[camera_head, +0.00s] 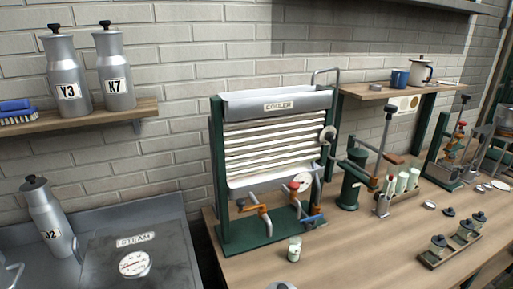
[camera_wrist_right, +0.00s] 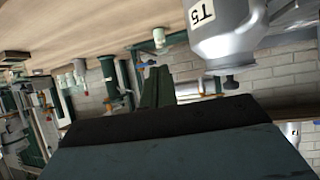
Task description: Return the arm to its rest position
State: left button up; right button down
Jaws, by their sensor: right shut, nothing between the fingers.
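My right gripper (camera_wrist_right: 158,88) shows in the right wrist view, with its dark body across the bottom and its green fingers together, holding nothing. Neither gripper is in the head view, and my left gripper is out of sight. In the wrist view, which looks turned upside down, a metal churn labelled T5 (camera_wrist_right: 228,38) is at the upper right, apart from the fingers. No arm of mine shows in the head view.
In the head view, the cooler (camera_head: 276,140) stands on the wooden bench (camera_head: 345,247). Churns Y3 (camera_head: 68,72) and K7 (camera_head: 115,68) stand on the left wall shelf (camera_head: 90,119). Churn J2 (camera_head: 47,215) stands by the steam unit (camera_head: 155,255). Small jars sit in a tray (camera_head: 452,253) at right.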

jog(key=s+d+f+g+h, duration=0.15)
jog(key=s+g, duration=0.25)
jog(key=s, duration=0.4)
jog(key=s+d+f+g+h, duration=0.15)
jog(key=s+g, duration=0.25)
jog(key=s, duration=0.4)
notch_tip(320, 180, down, 28)
jog(key=s+g+b, duration=0.2)
jog(key=b, duration=0.1)
jog(key=s+d+f+b, duration=0.1)
jog(key=s+d+f, duration=0.1)
jog(key=s+f, duration=0.6)
jog(key=s+d+f+b, duration=0.1)
jog(key=s+f, duration=0.7)
jog(key=f, duration=0.2)
jog(key=shift+s+d+g+y, duration=0.25)
jog(key=shift+d+g+y, duration=0.05)
jog(key=shift+d+g, duration=0.1)
